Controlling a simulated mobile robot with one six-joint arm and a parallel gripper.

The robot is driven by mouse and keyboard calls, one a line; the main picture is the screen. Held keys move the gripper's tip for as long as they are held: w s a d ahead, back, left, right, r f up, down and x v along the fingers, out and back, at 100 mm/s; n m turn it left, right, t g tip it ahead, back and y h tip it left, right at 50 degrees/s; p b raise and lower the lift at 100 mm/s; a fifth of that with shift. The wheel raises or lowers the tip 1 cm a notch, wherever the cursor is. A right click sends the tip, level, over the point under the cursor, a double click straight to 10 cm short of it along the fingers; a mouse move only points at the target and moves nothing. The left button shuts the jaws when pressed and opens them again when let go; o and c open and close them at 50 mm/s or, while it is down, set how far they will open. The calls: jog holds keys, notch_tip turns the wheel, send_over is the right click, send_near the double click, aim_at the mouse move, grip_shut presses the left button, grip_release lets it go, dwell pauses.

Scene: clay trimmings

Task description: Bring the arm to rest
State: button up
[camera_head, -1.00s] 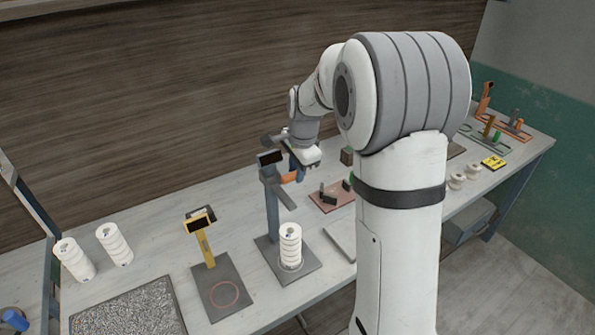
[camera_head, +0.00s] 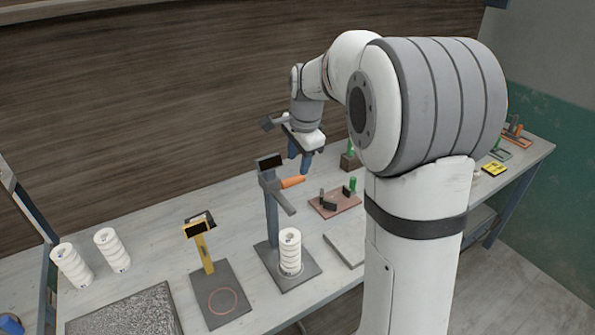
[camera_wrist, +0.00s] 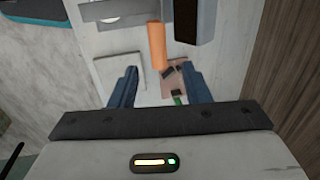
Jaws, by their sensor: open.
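My arm reaches out over the workbench (camera_head: 150,255), and my gripper (camera_head: 303,165) hangs above its rear part with blue fingers pointing down. The gripper also shows in the wrist view (camera_wrist: 160,88), its two blue fingers spread wide apart with nothing held between them. In the head view the gripper is just behind and to the right of a dark grey stand (camera_head: 272,215) with an orange handle (camera_head: 291,182). The orange handle (camera_wrist: 157,45) lies ahead of the fingers in the wrist view. My arm hides part of the bench's right side.
A white ribbed stack (camera_head: 290,250) stands on the grey stand's base. A yellow stand (camera_head: 204,248), two more white stacks (camera_head: 72,265) (camera_head: 112,249) and a speckled mat (camera_head: 125,312) are at left. A reddish board (camera_head: 335,203) with small parts lies right of the grey stand.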

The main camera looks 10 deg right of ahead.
jog(key=shift+s+r, duration=0.2)
jog(key=shift+r, duration=0.95)
jog(key=shift+s, duration=0.1)
jog(key=s+f+n+b, duration=0.1)
jog(key=s+f+n, duration=0.1)
jog(key=s+n, duration=0.5)
jog(key=s+f+n+t+b, duration=0.1)
jog(key=s+f+n, duration=0.2)
jog(key=s, duration=1.7)
jog(key=n, duration=0.4)
jog(key=shift+a+f+h+b, duration=0.25)
jog(key=shift+a+h+b, duration=0.05)
jog(key=shift+a+b, duration=0.05)
jog(key=shift+s, duration=0.1)
